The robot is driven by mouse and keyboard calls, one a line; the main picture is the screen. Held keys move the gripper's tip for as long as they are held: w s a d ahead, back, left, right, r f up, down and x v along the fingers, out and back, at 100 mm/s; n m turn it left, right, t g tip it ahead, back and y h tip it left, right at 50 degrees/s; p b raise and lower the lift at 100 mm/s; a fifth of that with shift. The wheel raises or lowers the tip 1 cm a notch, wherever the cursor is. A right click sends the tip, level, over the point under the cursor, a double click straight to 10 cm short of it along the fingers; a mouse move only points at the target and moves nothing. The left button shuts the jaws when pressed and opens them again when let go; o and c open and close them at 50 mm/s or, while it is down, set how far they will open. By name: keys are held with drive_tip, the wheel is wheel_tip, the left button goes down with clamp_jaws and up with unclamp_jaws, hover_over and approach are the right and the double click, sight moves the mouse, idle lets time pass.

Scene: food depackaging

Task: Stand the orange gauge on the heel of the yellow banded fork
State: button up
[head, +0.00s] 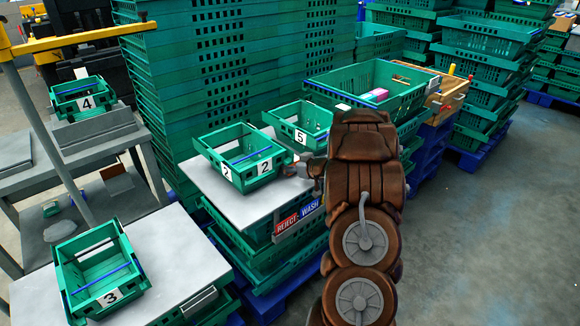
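My arm comes up from the lower right of the head view. My gripper (300,170) is small and dark at its end, beside the crate marked 2 (240,160) and over the grey tabletop. The arm partly hides it, and I cannot tell whether its fingers are open or shut. A small reddish patch shows near its tip, too small to name. I cannot make out an orange gauge or a yellow banded fork. A yellow bar (84,38) crosses the upper left on a yellow and grey frame.
Crates marked 3 (99,275), 4 (79,97) and 5 (297,124) stand nearby. A larger green crate (345,83) holds a pink item. A red and blue REJECT/WASH sign (298,218) is on the table front. Tall crate stacks stand behind; open floor (490,240) lies right.

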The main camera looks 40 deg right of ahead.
drive_tip(key=shift+s+f, duration=0.1)
drive_tip(key=shift+f, duration=0.1)
drive_tip(key=o, duration=1.2)
drive_tip(key=shift+o, duration=0.2)
drive_tip(key=shift+f, duration=0.1)
drive_tip(key=shift+s+r, duration=0.1)
drive_tip(key=shift+r, duration=0.1)
drive_tip(key=v, duration=1.1)
drive_tip(key=shift+s+r, duration=0.2)
drive_tip(key=shift+s, duration=0.15)
